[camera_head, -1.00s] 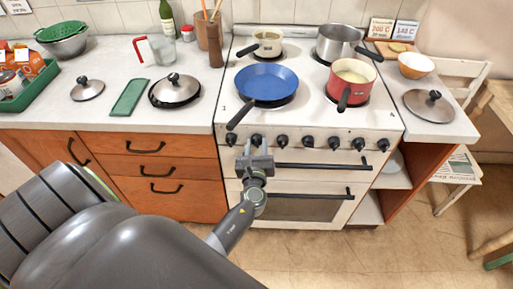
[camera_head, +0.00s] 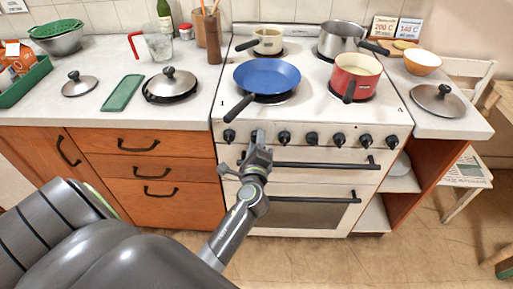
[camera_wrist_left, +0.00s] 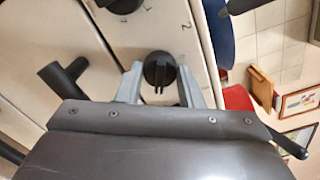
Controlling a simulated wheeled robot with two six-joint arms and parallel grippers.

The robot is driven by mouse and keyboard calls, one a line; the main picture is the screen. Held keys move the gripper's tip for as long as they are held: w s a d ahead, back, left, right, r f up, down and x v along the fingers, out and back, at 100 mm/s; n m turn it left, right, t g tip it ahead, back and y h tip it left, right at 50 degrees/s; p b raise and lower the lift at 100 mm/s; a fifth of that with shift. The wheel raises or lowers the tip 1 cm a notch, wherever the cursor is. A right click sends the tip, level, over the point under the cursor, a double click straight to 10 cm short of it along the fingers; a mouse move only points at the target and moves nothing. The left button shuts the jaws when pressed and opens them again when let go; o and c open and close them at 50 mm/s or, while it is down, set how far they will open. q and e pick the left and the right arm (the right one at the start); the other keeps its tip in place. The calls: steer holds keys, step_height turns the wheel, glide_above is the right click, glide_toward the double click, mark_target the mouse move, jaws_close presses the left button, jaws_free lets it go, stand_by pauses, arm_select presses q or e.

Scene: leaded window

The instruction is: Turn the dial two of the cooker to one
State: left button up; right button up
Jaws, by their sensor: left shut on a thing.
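The cooker (camera_head: 225,105) is white with a row of black dials along its front. Dial two (camera_head: 257,135) is the second dial from the left, mostly covered by my left gripper (camera_head: 257,143) in the head view. In the left wrist view, dial two (camera_wrist_left: 159,70) is round and black with a raised grip bar, and sits between the two grey fingers of my left gripper (camera_wrist_left: 159,84). The gripper is shut on it. A small printed mark like a 2 shows beside it on the panel. My right gripper is out of view.
Another dial (camera_head: 229,136) is close on the left and one (camera_head: 284,138) on the right. The handle of the blue pan (camera_head: 267,76) juts over the cooker's front edge above the dials.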

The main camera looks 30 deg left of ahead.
arm_select(q)
steer(key=n+b, duration=0.6)
steer(key=n, duration=0.3)
steer(key=shift+n, duration=0.3)
steer(key=shift+n+b, duration=0.4)
steer(key=shift+n, duration=0.3)
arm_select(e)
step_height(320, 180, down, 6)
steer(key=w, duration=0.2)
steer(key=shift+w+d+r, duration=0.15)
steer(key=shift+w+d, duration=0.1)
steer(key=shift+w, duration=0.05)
arm_select(q)
steer(key=shift+n, duration=0.3)
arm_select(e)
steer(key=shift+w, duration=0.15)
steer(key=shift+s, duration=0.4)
arm_select(q)
steer(key=o, duration=1)
